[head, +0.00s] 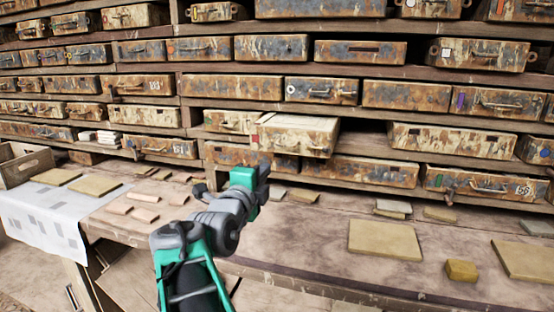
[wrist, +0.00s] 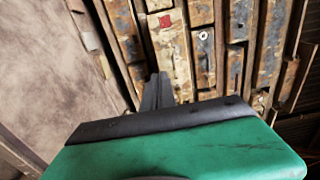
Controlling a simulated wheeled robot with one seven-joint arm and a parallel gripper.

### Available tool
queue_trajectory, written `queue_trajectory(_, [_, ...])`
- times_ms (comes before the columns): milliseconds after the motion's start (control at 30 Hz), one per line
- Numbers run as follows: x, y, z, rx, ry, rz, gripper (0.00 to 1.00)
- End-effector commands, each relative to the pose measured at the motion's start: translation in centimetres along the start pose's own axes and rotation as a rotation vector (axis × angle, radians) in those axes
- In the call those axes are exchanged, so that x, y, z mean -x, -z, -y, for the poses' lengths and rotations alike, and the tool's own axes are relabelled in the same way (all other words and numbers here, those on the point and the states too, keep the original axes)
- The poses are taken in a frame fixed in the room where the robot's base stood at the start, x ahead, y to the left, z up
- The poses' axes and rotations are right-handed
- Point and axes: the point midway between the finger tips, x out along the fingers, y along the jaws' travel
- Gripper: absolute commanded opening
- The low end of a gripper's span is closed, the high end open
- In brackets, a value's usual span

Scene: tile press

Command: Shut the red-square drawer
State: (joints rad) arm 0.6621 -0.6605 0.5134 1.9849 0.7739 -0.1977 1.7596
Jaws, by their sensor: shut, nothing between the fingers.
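The red-square drawer (head: 300,128) is pale and worn, and it sticks out of the shelf wall in the head view, with its top showing. In the wrist view its front (wrist: 172,55) runs up the middle, with the red square near the top. My gripper (head: 264,168) is just below and left of the drawer's front in the head view. In the wrist view the shut fingers (wrist: 157,82) point at the shelf wall and overlap the lower part of the drawer front. Nothing is between them. I cannot tell whether they touch it.
Drawers with handles fill the wall around it; a pale drawer (head: 450,140) at right also sticks out somewhat. The wooden bench (head: 310,240) below carries several loose tiles, including a large yellowish one (head: 385,240). A white sheet (head: 45,222) hangs over its left end.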

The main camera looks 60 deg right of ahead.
Motion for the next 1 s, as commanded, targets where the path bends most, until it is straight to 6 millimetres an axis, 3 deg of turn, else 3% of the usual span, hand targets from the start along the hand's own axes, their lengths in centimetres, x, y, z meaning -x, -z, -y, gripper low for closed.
queue_trajectory(300, [-7.1, 0.1, 0.0, 0.005, -0.007, -0.003, 0.0])
queue_trajectory(500, [-10.6, 0.0, 0.0, 0.004, -0.006, 0.001, 0.0])
queue_trajectory(667, [-11.8, -0.1, -0.1, 0.004, -0.005, 0.003, 0.0])
queue_trajectory(1000, [-11.9, -0.2, -0.2, 0.004, -0.004, 0.005, 0.0])
